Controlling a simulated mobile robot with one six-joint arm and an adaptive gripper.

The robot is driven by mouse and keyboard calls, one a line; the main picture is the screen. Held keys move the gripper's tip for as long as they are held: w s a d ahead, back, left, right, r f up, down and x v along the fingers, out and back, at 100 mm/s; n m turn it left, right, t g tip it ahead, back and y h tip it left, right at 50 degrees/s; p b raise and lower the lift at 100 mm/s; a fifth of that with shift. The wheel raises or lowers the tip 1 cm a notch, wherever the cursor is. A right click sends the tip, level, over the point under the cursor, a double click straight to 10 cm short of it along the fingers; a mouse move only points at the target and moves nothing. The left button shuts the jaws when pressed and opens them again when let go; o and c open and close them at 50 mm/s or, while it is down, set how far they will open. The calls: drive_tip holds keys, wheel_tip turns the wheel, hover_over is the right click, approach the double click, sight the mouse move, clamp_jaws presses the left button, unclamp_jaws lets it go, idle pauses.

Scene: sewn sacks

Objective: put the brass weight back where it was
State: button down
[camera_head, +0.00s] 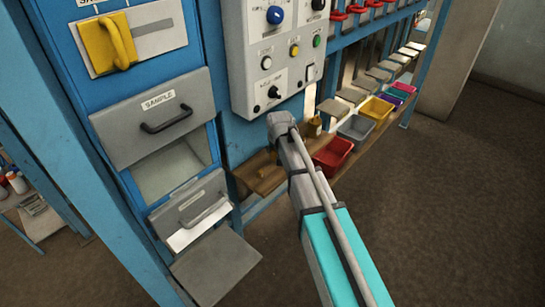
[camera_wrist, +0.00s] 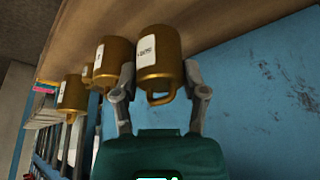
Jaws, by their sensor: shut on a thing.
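The wrist view is upside down. In it my gripper (camera_wrist: 160,78) is shut on a brass weight (camera_wrist: 161,50) with a white label and a ring handle. The weight's base is at or very near the wooden shelf (camera_wrist: 215,22); I cannot tell whether it touches. Other brass weights (camera_wrist: 113,62) stand beside it on the left, one of them farther along (camera_wrist: 72,95). In the head view my arm hides the gripper and the held weight. A small brass weight (camera_head: 314,127) shows just right of my arm's end.
A blue panel (camera_wrist: 265,85) stands close behind the shelf. In the head view a red bin (camera_head: 332,155), a grey bin (camera_head: 356,129) and other coloured bins line the right. A control box (camera_head: 268,55) is above. An open grey flap (camera_head: 216,266) juts out at lower left.

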sight(276, 155)
drive_tip(key=shift+f, duration=0.1)
drive_tip(key=shift+b+x, duration=0.85)
drive_tip(key=shift+w+f+b, duration=0.1)
drive_tip(key=shift+f+b, duration=1.05)
drive_tip(key=shift+b, duration=0.05)
drive_tip(key=shift+f, duration=0.15)
drive_tip(key=shift+c, duration=0.6)
unclamp_jaws()
drive_tip(key=p+v, duration=1.1)
drive_tip(key=v, duration=0.1)
